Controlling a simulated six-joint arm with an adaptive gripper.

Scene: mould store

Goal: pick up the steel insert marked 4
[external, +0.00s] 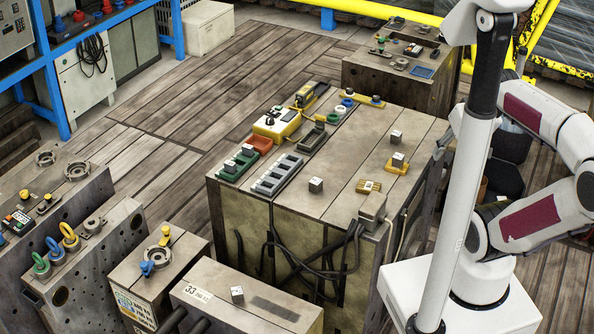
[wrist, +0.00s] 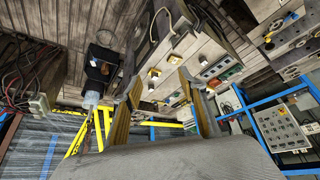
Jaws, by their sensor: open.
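Several small steel cube inserts show in the external view. One insert (external: 316,185) stands on the bare middle of the large mould block's top. Another insert (external: 397,160) sits on a yellow holder, and a third insert (external: 237,294) lies on the low front block. More sit on the green tray at left and near the back right edge. The marks are too small to read, so I cannot tell which is 4. My gripper (wrist: 160,75) is open in the wrist view, well away from the mould block; its fingers are out of the external view.
The large mould block (external: 341,205) carries a green tray (external: 238,164), a grey slotted rack (external: 278,173), a yellow box (external: 277,125) and dark cables (external: 318,258) down its front. A yellow railing (external: 362,15) runs behind. The wooden floor left of the block is clear.

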